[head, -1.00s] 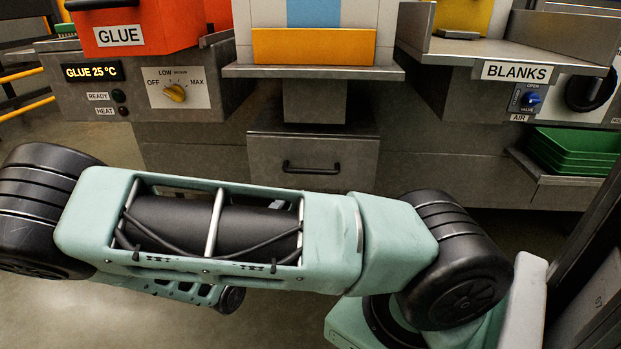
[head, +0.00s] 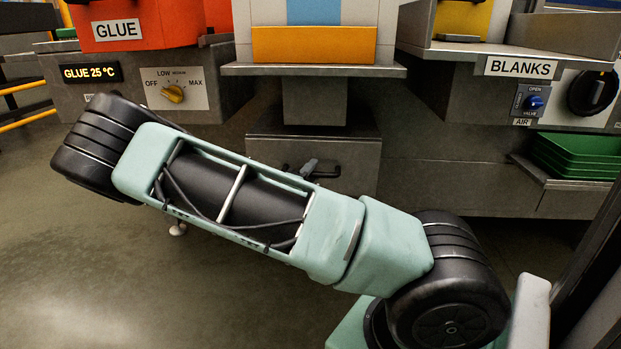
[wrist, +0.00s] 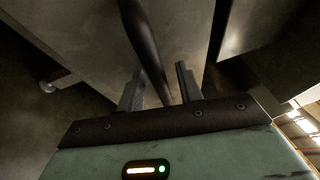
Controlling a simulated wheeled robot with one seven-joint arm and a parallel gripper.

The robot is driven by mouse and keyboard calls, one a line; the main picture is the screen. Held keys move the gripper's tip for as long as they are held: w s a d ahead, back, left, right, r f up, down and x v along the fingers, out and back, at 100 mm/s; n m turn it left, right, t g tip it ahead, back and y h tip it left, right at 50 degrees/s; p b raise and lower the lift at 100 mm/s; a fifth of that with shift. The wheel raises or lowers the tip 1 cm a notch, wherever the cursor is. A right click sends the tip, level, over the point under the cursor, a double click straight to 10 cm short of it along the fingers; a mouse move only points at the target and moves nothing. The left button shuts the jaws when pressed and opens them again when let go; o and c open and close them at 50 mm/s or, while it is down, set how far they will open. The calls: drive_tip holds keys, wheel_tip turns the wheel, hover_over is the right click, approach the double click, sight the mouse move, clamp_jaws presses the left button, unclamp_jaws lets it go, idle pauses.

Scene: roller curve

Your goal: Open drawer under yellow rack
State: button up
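The yellow rack front (head: 313,45) is at the top centre of the head view. Below it is a grey drawer (head: 355,165), which looks shut or nearly so. Its dark bar handle (head: 327,172) is partly hidden by my arm and gripper. In the wrist view the handle (wrist: 143,40) runs as a dark bar toward the space between my two fingers. My gripper (wrist: 160,88) is open, with a finger on each side of the bar and gaps showing. I cannot tell whether either finger touches it.
A red glue unit (head: 150,22) with a knob panel (head: 175,90) stands on the left. On the right are the blanks shelf (head: 475,50), an air valve (head: 532,102) and green trays (head: 575,155). Open floor (head: 100,270) lies at lower left.

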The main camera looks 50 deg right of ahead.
drive_tip(key=shift+d, duration=0.1)
clamp_jaws()
drive_tip(key=shift+r, duration=0.1)
drive_tip(key=s+a+p, duration=0.6)
drive_tip(key=a+p, duration=0.1)
drive_tip(key=a, duration=0.2)
drive_tip(key=s+a+p, duration=0.6)
drive_tip(key=a+p, duration=0.2)
drive_tip(key=a, duration=0.2)
drive_tip(key=shift+s+p, duration=0.25)
drive_tip(key=shift+p, duration=0.05)
drive_tip(key=shift+a, duration=0.1)
